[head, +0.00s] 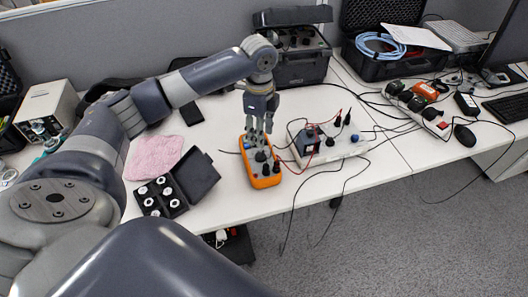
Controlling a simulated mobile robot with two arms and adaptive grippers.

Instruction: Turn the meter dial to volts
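An orange multimeter (266,181) lies on the white table, its lower end toward the front edge. My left gripper (259,146) points down over the meter, with its fingers around or just above the middle where a dark round dial (261,157) partly shows. The fingers hide the upper part of the meter's face, and the dial's setting is too small to read. I cannot tell whether the fingers touch the dial or how far apart they are. My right gripper is not in view.
Right of the meter, a pale board (345,147) carries a small device and several cables. Left are an open black case (178,185) of small parts and a pink cloth (153,157). A black toolbox (300,67) stands behind. Black cables hang over the table's front edge.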

